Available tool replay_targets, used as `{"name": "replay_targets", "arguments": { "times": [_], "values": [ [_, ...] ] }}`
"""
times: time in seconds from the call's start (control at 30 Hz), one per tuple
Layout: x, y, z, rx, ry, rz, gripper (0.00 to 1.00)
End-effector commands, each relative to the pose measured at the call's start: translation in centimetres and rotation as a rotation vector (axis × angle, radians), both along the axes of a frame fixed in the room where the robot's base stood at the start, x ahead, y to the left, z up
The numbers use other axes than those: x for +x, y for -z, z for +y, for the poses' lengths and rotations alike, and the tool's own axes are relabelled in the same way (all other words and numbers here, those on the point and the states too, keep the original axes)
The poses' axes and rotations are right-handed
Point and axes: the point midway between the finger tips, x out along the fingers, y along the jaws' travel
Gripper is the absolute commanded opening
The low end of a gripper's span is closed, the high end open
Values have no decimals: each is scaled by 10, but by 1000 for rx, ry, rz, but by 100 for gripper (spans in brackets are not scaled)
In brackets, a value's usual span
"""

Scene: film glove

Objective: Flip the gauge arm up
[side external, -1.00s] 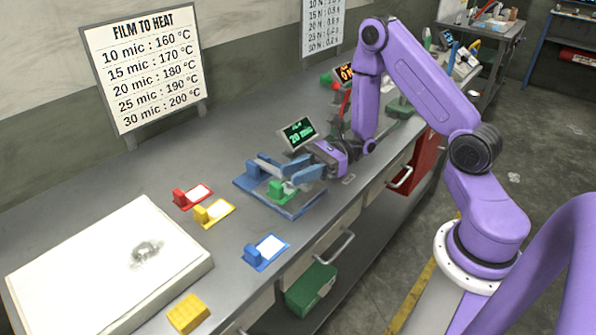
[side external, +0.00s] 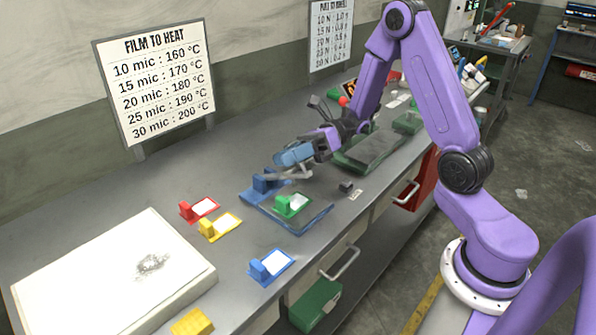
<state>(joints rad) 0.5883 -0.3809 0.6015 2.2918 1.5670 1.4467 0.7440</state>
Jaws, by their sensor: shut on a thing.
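The gauge has a flat blue base (side external: 318,222) with an upright blue block (side external: 264,184) at its back left. A green-ended holder with a white card (side external: 292,205) lies on the base, uncovered from above. My gripper (side external: 292,168) is above the back of the base, shut on the blue gauge arm (side external: 294,154), which is raised clear of the green holder. The fingers and the arm overlap, so the exact contact is hard to see. The gauge's display face cannot be read from here.
Red (side external: 200,208), yellow (side external: 219,226) and blue (side external: 269,266) holders lie left and in front of the gauge. A large white slab (side external: 110,275) and a yellow block (side external: 191,322) are at front left. A dark green-edged plate (side external: 370,150) is behind right. A temperature sign (side external: 157,80) stands at the back.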

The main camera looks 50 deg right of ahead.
Motion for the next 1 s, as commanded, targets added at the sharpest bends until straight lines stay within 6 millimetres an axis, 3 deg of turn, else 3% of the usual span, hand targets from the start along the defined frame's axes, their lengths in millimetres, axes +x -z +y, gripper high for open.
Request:
{"name": "replay_targets", "arguments": {
  "times": [0.4, 0.8, 1.0],
  "values": [
    [53, -32, -1, -1, 1, 365, 0],
    [104, -40, -2, 1, 4, 691, 0],
    [119, -39, -2, 5, 5, 732, 0]
  ]
}}
